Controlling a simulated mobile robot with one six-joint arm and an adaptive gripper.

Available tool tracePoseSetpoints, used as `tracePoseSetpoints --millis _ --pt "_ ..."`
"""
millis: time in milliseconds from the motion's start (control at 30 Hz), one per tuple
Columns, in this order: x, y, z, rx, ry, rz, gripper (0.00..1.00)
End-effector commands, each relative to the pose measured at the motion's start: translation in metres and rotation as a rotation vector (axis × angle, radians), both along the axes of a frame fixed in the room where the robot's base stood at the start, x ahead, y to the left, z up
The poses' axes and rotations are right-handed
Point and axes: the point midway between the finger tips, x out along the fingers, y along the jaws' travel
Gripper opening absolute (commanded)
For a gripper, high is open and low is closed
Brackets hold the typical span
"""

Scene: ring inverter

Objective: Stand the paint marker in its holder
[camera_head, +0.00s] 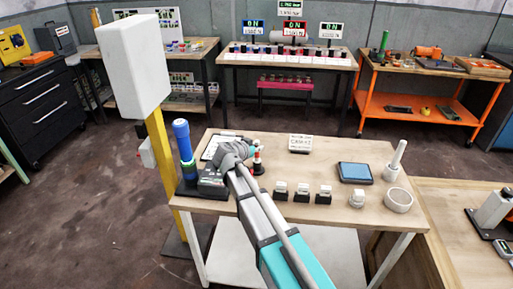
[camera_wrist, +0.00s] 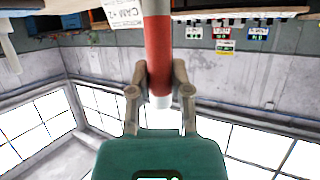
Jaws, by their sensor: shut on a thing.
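The paint marker (camera_wrist: 158,45) is a red barrel with white ends, seen in the wrist view between the two fingers of my gripper (camera_wrist: 160,82). My gripper is shut on it. In the head view my gripper (camera_head: 247,152) is over the left part of the wooden table, and a red and white piece (camera_head: 257,157) shows just right of it, looking upright. A small dark base (camera_head: 258,169) shows below that piece; it may be the holder. Whether the marker touches it or is inside it I cannot tell, as my gripper and arm hide part of this spot.
A tall blue cylinder (camera_head: 181,138) stands at the table's left edge. Several small black-and-white blocks (camera_head: 302,192) line the front. A blue tablet (camera_head: 355,172), a white bowl (camera_head: 398,200) and a white rod on a stand (camera_head: 397,160) are at the right. A sign (camera_head: 300,143) stands behind.

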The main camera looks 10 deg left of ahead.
Motion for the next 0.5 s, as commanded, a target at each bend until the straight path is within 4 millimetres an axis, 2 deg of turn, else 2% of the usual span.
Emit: tracePoseSetpoints --millis 67,100,300,500 --pt "0.0001 0.0 -0.0011 0.0 0.0 0.0 0.0" --pt "0.0001 0.0 -0.0009 0.0 0.0 0.0 0.29" --pt "0.0001 -0.0002 -0.0007 0.0 0.0 0.0 0.66" --pt "0.0001 -0.0002 -0.0007 0.0 0.0 0.0 0.66"
